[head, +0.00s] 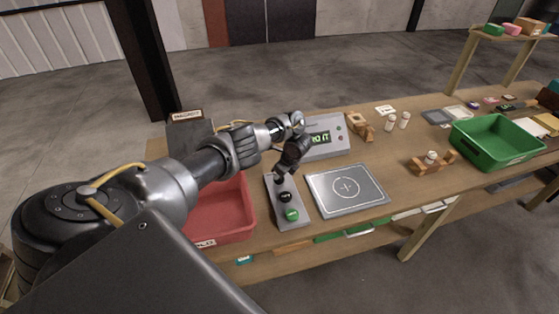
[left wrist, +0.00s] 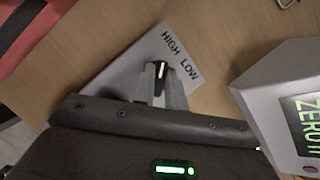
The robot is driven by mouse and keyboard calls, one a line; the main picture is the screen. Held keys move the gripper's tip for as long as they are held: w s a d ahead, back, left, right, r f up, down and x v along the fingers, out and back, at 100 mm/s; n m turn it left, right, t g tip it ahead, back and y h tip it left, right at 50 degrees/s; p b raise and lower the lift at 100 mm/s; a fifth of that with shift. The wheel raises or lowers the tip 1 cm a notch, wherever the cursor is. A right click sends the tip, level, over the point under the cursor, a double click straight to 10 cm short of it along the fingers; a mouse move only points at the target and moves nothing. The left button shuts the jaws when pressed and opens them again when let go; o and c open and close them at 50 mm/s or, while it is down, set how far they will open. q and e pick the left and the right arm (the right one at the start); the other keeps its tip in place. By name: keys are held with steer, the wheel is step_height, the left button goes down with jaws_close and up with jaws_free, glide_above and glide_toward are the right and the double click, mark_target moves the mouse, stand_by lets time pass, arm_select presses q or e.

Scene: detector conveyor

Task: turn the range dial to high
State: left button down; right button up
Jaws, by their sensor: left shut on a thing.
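The grey control box (head: 271,187) stands on the table between the red tray and the grey plate, with a green button (head: 292,214) at its near end. My left gripper (head: 281,179) reaches down over its far end. In the left wrist view the box (left wrist: 125,72) carries the printed words HIGH and LOW. The black range dial (left wrist: 161,69) with a white mark sits between the two fingers of my left gripper (left wrist: 160,88), which are shut on it. The white mark runs nearly up the picture, and I cannot tell its exact setting. My right gripper is not in view.
A red tray (head: 238,192) is left of the box. A metal plate with a circle (head: 322,196) lies to its right. A grey display unit (head: 334,150) with green text stands behind. A green bin (head: 462,150) and small wooden holders with white vials stand further right.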

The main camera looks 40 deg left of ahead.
arm_select(q)
steer(key=shift+n, duration=0.6)
steer(key=c, duration=1.4)
jaws_free()
steer(key=shift+c, duration=0.2)
steer(key=shift+r, duration=0.1)
